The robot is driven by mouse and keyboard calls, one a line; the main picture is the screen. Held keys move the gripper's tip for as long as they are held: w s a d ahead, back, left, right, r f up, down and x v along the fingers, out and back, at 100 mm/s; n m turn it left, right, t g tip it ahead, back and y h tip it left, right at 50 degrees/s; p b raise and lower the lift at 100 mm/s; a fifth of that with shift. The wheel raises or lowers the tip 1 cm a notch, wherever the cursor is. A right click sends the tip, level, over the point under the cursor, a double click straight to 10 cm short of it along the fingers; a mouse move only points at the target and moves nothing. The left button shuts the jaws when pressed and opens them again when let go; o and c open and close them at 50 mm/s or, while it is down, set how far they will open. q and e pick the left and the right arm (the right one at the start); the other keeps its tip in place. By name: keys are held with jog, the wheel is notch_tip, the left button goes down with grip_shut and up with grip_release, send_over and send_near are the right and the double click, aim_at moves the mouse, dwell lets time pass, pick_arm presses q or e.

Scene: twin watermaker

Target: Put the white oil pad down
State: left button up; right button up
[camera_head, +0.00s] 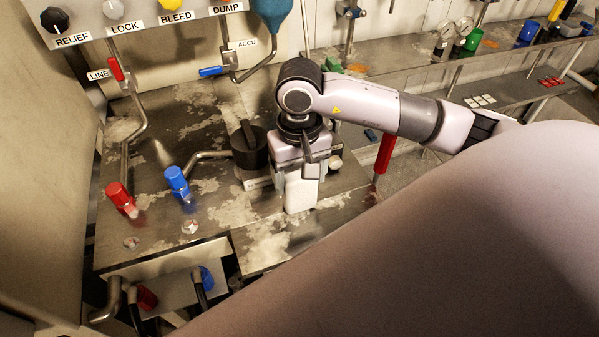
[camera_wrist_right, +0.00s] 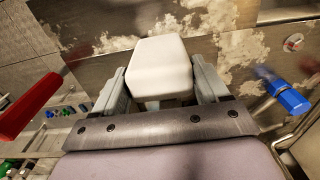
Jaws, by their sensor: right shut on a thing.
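The white oil pad (camera_wrist_right: 160,65) is a pale block with rounded edges, between the two fingers of my right gripper (camera_wrist_right: 162,90) in the right wrist view. In the head view my right gripper (camera_head: 300,180) points down over the worn metal bench, shut on the white oil pad (camera_head: 300,193). The pad is at or just above the bench top (camera_head: 262,240), near its front edge; I cannot tell whether it touches. My left gripper is not in view.
A dark round cap (camera_head: 248,150) stands just left of my right gripper. Red (camera_head: 120,195) and blue (camera_head: 176,180) fittings stand farther left. A red handle (camera_head: 385,153) is to the right. The bench in front of the pad is bare.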

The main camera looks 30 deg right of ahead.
jog(key=shift+f, duration=0.2)
jog(key=o, duration=0.9)
jog(key=shift+r, duration=0.1)
jog(key=shift+r, duration=0.1)
jog(key=shift+r+p, duration=0.2)
jog(key=shift+p, duration=0.1)
notch_tip(320, 180, up, 12)
jog(key=shift+f+b, duration=0.1)
jog(key=shift+b, duration=0.35)
